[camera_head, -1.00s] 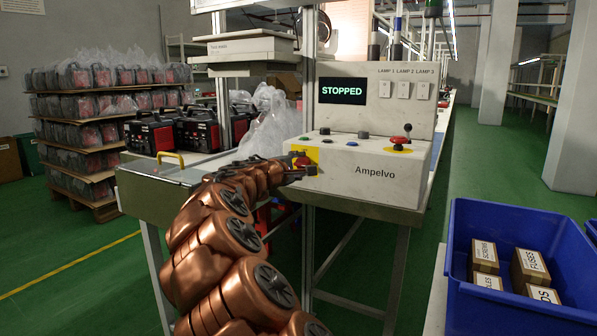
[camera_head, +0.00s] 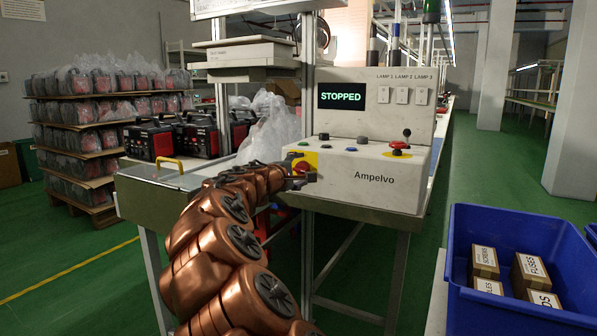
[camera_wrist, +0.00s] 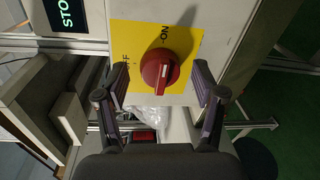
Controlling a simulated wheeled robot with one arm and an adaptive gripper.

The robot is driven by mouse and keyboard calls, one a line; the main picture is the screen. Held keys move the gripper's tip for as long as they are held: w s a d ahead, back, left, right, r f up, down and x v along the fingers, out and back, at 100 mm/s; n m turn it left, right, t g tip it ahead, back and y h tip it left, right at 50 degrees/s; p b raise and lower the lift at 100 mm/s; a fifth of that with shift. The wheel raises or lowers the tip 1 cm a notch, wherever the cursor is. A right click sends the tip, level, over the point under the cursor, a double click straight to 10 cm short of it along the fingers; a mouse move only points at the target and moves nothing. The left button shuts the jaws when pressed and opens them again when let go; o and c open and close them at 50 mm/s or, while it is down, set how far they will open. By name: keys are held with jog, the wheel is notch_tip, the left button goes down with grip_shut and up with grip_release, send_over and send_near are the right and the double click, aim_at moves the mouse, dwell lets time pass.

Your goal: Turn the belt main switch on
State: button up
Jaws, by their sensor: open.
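The belt main switch (camera_wrist: 160,72) is a red rotary knob on a yellow plate (camera_wrist: 192,40) marked ON and OFF. It is on the front of the white Ampelvo control box (camera_head: 380,182), at its left end. In the wrist view ON is beside the knob's upper edge and OFF is to its left. My gripper (camera_wrist: 165,82) is open, with one finger on each side of the knob and visible gaps between. In the head view my gripper (camera_head: 302,169) is at the yellow plate, partly hiding it. The display (camera_head: 341,95) reads STOPPED.
A red mushroom button (camera_head: 398,146) and several small buttons are on top of the box. Three lamp switches (camera_head: 402,95) are on the upright panel. A metal post (camera_head: 308,80) stands just left. A blue bin (camera_head: 520,306) with small boxes is at right.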

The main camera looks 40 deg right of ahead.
jog(key=v, duration=1.2)
dwell(0.6)
jog(key=s+a+r+m+g+y+p, duration=0.2)
jog(key=s+r+m+y+p, duration=0.15)
jog(key=s+p, duration=0.45)
jog(key=s+a+r+m+g+y+p, duration=0.1)
jog(key=s+a+r+m+y+p, duration=0.2)
jog(key=s+p, duration=0.55)
jog(key=s+a+r+g+y+p, duration=0.1)
jog(key=s+a+r+y+p, duration=0.1)
jog(key=s+a+p, duration=0.4)
jog(key=s+a+r+g+y+p, duration=0.1)
jog(key=s+a+y+p, duration=0.3)
jog(key=a+p, duration=0.7)
jog(key=s+a+r+n+g+y+p, duration=0.1)
jog(key=s+a+r+y+p, duration=0.2)
jog(key=s+a+p, duration=0.5)
jog(key=shift+s+a+r+g+y, duration=0.2)
jog(key=shift+a+r+g+y, duration=0.25)
jog(key=shift+a, duration=0.8)
